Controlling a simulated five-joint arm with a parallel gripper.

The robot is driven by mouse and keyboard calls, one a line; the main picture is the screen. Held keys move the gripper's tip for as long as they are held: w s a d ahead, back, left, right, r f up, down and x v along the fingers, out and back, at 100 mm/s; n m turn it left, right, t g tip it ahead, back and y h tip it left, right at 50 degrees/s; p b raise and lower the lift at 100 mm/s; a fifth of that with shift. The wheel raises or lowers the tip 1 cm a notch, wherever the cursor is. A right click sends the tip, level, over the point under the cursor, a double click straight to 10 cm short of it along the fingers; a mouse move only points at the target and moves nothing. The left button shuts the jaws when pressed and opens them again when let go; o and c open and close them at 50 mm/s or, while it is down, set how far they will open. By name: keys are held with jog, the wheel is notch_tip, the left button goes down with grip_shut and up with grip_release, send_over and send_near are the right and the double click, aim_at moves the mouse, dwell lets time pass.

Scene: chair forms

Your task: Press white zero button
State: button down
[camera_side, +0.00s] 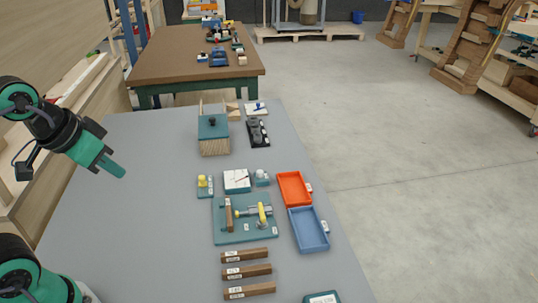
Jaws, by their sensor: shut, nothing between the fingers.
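My gripper (116,169) is at the left of the side view, with its teal fingers shut and empty. It hangs over the left part of the grey table, apart from everything on it. A square teal block with a white top and a dark pointer-like line (237,179) sits near the middle of the table, to the right of my gripper. A small teal and grey device (262,177) stands just right of it. The white zero button is too small to make out for sure on either one.
A small yellow-topped piece (203,184) stands left of the white-topped block. A teal fixture board (229,236) lies in front. Orange (308,175) and blue (324,245) trays lie right. Several wooden bars lie nearer. The grey table's left side is clear.

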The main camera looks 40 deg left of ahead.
jog(key=n+t+h, duration=0.1)
jog(key=n+t, duration=0.3)
jog(key=n, duration=0.4)
send_over(260, 174)
notch_tip(260, 174, down, 11)
jog(key=shift+s+a+r, duration=0.15)
jog(key=shift+a, duration=0.15)
jog(key=shift+f, duration=0.2)
jog(key=shift+f, duration=4.25)
